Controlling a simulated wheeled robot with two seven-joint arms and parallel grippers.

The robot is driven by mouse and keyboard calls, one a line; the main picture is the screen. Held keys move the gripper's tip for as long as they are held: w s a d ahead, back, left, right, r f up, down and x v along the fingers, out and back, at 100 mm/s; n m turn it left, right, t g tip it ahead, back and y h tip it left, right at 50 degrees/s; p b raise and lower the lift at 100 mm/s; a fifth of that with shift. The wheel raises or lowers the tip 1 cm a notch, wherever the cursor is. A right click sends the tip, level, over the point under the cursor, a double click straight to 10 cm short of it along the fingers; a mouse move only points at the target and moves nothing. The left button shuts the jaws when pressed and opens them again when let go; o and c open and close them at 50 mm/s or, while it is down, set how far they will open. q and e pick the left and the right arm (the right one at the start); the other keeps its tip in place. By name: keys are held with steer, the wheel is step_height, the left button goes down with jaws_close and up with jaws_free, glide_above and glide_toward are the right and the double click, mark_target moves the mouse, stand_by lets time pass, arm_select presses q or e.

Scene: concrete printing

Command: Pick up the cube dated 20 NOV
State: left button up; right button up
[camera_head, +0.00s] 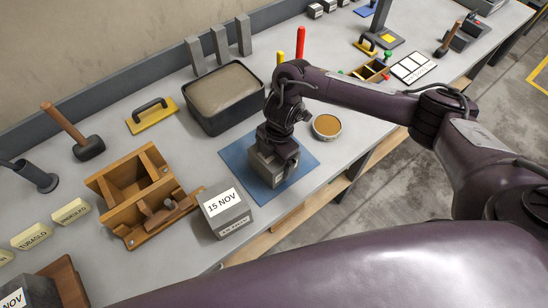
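A grey concrete cube (262,171) sits on a blue mat (301,160), with no date readable on the parts that show. My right gripper (278,163) is over this cube, pointing down, with its fingers at the cube's top and side; I cannot tell whether they grip it. A second cube (230,217), with a white label reading 15 NOV, stands on the table left of the mat. A third, darker cube (40,290) at the bottom left corner has a label cut by the edge; only "NOV" is readable. My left gripper is out of view.
A wooden mould (127,190) lies left of the 15 NOV cube. A black tub (208,118) of concrete stands behind the mat, and a round tin (327,127) right of it. A mallet (88,148) and yellow float (153,115) lie at the back left.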

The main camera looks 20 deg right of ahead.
steer(key=c, duration=1.2)
steer(key=shift+w+a+r, duration=0.1)
steer(key=shift+w+r, duration=0.1)
steer(key=shift+r, duration=0.05)
